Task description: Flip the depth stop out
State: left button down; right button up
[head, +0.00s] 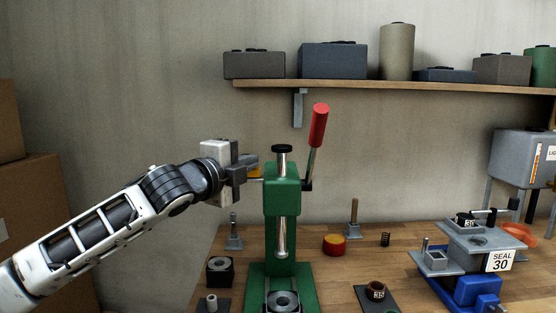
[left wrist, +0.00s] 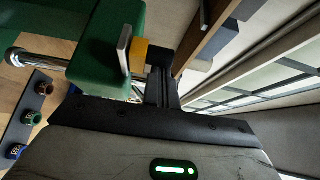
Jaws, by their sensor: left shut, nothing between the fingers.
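The green press (head: 282,200) stands upright on the bench, with a red-knobbed lever (head: 318,125) raised at its right. A small yellow piece (head: 255,173), which looks like the depth stop, sits at the left side of the press head. In the left wrist view the yellow piece (left wrist: 139,55) lies beside a flat grey metal tab (left wrist: 124,48) against the green head (left wrist: 112,40). My left gripper (head: 250,160) is shut and empty, its fingertips close to the yellow piece. In the left wrist view its fingers (left wrist: 158,85) reach beside it; I cannot tell whether they touch. My right gripper is not in view.
The wooden bench carries a red-and-yellow round part (head: 334,244), a spring (head: 385,239), and a blue-and-grey fixture (head: 470,260) with a "SEAL 30" label. A shelf (head: 400,87) with boxes hangs behind. Cardboard boxes (head: 25,190) stand at far left.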

pick_arm(q)
jog(key=shift+a, duration=0.1)
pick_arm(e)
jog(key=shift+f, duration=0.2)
pick_arm(q)
jog(key=s+b, duration=0.2)
jog(key=s, duration=0.7)
jog(key=shift+s+a, duration=0.25)
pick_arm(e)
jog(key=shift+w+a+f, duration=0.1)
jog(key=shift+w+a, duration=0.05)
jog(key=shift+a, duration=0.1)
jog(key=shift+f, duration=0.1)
